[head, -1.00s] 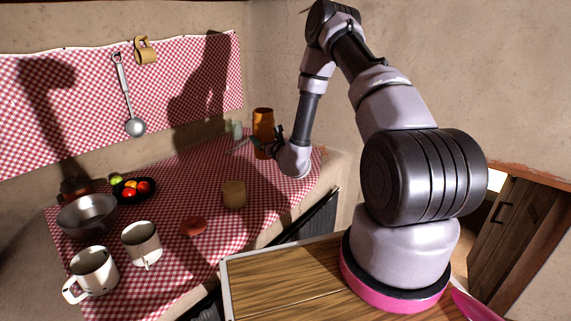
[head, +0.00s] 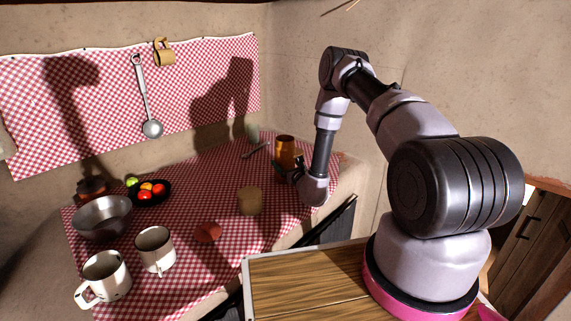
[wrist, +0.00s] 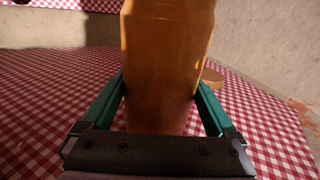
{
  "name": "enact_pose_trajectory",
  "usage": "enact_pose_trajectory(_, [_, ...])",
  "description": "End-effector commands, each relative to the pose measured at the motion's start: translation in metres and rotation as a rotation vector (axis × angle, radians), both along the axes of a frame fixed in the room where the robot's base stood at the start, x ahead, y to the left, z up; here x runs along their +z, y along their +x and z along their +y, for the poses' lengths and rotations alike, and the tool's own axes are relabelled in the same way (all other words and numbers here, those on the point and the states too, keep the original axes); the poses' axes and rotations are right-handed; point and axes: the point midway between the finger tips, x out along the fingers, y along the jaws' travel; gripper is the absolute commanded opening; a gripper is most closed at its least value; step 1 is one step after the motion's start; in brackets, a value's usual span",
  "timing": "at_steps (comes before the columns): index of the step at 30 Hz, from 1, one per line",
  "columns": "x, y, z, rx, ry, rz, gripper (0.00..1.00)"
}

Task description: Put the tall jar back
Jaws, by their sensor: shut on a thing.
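The tall jar (head: 285,150) is orange-brown and stands near the far right end of the checked cloth in the head view. In the wrist view the tall jar (wrist: 165,65) fills the middle, leaning slightly, its top out of the picture. My gripper (wrist: 160,103) has one green finger on each side of the jar and is shut on it. In the head view my gripper (head: 290,164) is small and partly hidden by my wrist. Whether the jar's base touches the cloth I cannot tell.
A pale cup (head: 253,133) and a utensil (head: 256,150) lie left of the jar. Mugs, a metal bowl (head: 102,218) and a fruit plate (head: 151,197) fill the left. A wall rises behind.

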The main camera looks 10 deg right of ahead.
Motion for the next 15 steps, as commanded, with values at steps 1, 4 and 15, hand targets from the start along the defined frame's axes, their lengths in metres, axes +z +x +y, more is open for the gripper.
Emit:
enact_pose_trajectory(1, [0.001,0.0003,-0.0001,0.0,0.0,-0.001,0.15])
enact_pose_trajectory(4, [0.0011,0.0004,-0.0002,0.0,0.0,-0.001,0.15])
enact_pose_trajectory(15, [-0.0021,0.0001,-0.0003,0.0,-0.001,0.0,1.0])
